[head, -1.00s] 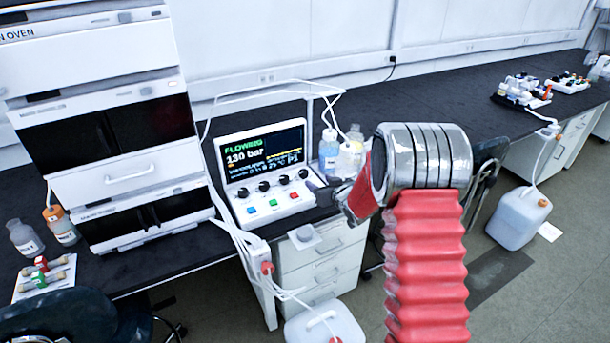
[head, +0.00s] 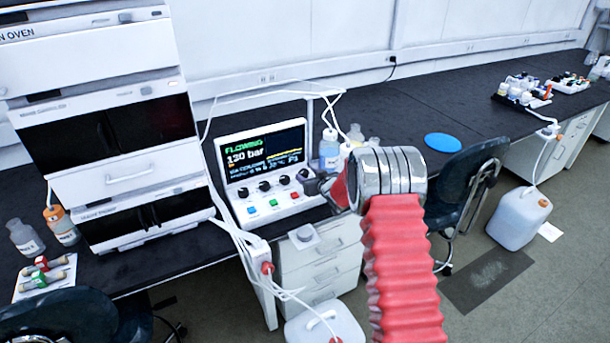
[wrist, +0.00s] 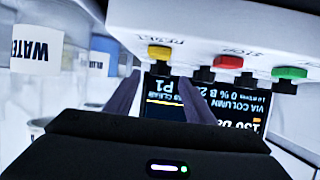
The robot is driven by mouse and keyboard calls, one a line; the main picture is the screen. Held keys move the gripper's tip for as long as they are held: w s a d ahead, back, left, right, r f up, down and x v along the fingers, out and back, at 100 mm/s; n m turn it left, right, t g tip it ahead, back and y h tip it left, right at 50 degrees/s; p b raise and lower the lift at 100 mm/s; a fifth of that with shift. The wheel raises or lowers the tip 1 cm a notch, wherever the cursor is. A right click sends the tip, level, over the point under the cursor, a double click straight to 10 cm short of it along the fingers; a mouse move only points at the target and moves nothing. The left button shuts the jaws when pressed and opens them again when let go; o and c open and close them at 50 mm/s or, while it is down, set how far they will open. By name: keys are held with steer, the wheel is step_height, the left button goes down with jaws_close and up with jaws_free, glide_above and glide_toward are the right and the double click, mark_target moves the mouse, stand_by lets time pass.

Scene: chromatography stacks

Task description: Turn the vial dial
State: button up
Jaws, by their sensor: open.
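The white control unit (head: 265,214) stands on the bench with a lit screen (head: 262,155) reading "FLOWING". Several black dials (head: 284,179) sit in a row below the screen, with coloured buttons in front. Their labels are too small to read, so I cannot tell which is the vial dial. My gripper (head: 310,185) is beside the right end of the dial row, partly hidden by my arm. In the wrist view, my open gripper (wrist: 158,92) has its two dark fingers apart near the yellow button (wrist: 159,52), with the screen (wrist: 165,97) behind. Black dials (wrist: 246,80) show to their right.
Bottles (head: 329,150) stand close behind my gripper, right of the unit. White tubing (head: 270,87) arches above the screen. An oven stack (head: 110,130) stands left. A blue disc (head: 442,143) lies on the bench, and a chair (head: 465,185) stands at right.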

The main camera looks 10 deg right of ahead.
mark_target(303, 174)
steer(key=shift+x, duration=1.8)
steer(key=shift+c, duration=0.4)
steer(key=c, duration=0.9)
steer(key=shift+a, duration=0.4)
steer(key=shift+c, duration=0.4)
steer(key=shift+d, duration=0.25)
